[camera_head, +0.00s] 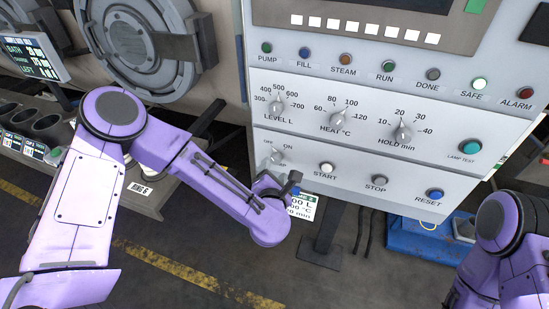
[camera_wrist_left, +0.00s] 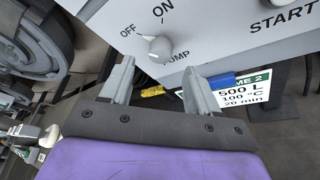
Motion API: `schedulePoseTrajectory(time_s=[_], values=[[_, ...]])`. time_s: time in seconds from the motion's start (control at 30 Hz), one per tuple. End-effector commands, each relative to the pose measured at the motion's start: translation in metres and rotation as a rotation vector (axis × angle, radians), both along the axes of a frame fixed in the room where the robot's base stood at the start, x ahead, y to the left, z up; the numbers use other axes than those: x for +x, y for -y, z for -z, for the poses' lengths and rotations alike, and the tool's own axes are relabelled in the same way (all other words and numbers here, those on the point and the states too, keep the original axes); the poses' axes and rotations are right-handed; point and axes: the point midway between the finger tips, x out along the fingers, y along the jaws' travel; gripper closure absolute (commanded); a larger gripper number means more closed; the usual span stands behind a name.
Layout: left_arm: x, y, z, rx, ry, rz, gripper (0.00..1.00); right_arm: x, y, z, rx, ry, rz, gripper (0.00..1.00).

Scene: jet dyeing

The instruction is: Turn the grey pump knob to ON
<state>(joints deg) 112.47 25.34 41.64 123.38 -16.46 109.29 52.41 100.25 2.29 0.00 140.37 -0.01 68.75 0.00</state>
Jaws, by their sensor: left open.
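The grey pump knob (camera_head: 277,156) is at the lower left of the control panel, above the label PUMP, with OFF at its upper left and ON at its upper right. In the left wrist view the knob (camera_wrist_left: 160,47) has its pointer toward OFF. My left gripper (camera_head: 279,181) is just below the knob in the head view. In the left wrist view its two fingers (camera_wrist_left: 158,72) are spread apart with nothing between them, and the knob lies just beyond the tips, apart from them. My right gripper is out of view; only part of that arm shows at lower right.
START (camera_head: 327,168), STOP (camera_head: 376,182) and RESET (camera_head: 434,194) buttons sit right of the knob. The LEVEL knob (camera_head: 277,104) is above it. A recipe card (camera_wrist_left: 242,88) hangs below the panel, close to the right finger. A round vessel door (camera_head: 130,42) stands at upper left.

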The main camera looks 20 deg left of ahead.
Motion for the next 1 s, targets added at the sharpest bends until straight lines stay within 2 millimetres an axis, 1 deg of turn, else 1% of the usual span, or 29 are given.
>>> schedulePoseTrajectory(time_s=[0.03, 0.1, 0.23, 0.4, 0.6, 0.67, 0.7, 0.77, 0.8, 1.0], values=[[0.01, -0.004, 0.0, 0.0, -0.003, -0.004, 0.39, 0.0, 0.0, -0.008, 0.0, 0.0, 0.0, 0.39], [0.024, -0.007, 0.005, 0.002, -0.003, -0.004, 0.39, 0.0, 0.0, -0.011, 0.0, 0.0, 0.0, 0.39], [0.043, -0.012, 0.012, 0.004, -0.003, -0.001, 0.39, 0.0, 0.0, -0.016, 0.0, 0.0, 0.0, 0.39], [0.052, -0.014, 0.016, 0.004, -0.004, 0.003, 0.39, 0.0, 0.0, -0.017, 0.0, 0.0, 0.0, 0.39], [0.052, -0.013, 0.017, 0.005, -0.004, 0.003, 0.39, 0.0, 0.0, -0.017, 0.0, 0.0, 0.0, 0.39], [0.052, -0.013, 0.017, 0.005, -0.004, 0.003, 0.59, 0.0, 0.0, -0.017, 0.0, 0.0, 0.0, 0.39], [0.052, -0.013, 0.017, 0.005, -0.004, 0.003, 0.72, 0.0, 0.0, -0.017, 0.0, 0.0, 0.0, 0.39], [0.052, -0.013, 0.017, 0.005, -0.004, 0.003, 0.91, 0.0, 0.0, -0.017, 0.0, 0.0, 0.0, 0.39], [0.052, -0.013, 0.017, 0.005, -0.004, 0.003, 0.95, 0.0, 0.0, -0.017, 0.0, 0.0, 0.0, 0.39], [0.052, -0.013, 0.017, 0.015, -0.004, 0.004, 0.95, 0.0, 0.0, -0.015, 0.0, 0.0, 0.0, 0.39]])
